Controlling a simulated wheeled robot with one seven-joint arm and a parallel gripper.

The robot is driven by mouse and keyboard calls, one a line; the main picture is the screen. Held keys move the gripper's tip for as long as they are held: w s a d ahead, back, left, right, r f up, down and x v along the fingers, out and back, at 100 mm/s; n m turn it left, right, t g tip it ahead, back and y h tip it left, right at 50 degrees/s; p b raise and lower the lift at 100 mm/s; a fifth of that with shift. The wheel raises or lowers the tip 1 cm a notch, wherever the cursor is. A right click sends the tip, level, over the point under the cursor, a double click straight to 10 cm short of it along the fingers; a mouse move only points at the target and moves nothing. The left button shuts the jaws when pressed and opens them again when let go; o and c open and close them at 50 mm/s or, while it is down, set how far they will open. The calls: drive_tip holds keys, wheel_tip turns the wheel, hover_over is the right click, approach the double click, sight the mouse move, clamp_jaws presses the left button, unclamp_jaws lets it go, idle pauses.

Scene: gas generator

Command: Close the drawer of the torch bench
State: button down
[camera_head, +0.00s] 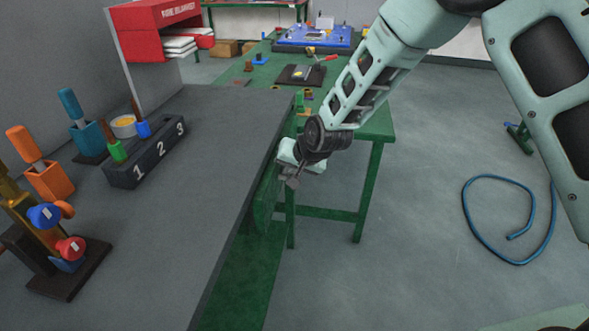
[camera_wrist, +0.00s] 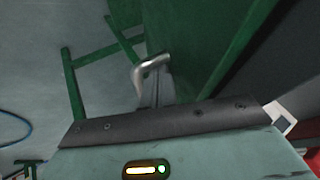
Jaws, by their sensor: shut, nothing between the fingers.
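The torch bench (camera_head: 215,130) has a dark grey top at the left of the head view. Below its right edge is a green upright panel (camera_head: 264,195), which looks like the drawer front. In the wrist view a green panel (camera_wrist: 190,35) stands upright with a curved silver handle (camera_wrist: 148,67) beside it. My gripper (camera_head: 291,180) is shut and empty, just outside the bench's right edge. Its fingertips (camera_wrist: 156,92) show close below the handle in the wrist view; I cannot tell whether they touch. How far the drawer stands out is hidden by the bench top.
Torches in holders and a numbered block (camera_head: 146,158) stand on the bench top. A second green table (camera_head: 375,125) with a blue board (camera_head: 315,36) stands behind. A blue hose (camera_head: 520,262) lies on the floor at right. Floor right of the bench is largely clear.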

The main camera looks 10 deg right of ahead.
drive_tip(key=shift+w+a, duration=0.15)
drive_tip(key=shift+a, duration=0.45)
drive_tip(key=shift+a+r, duration=0.1)
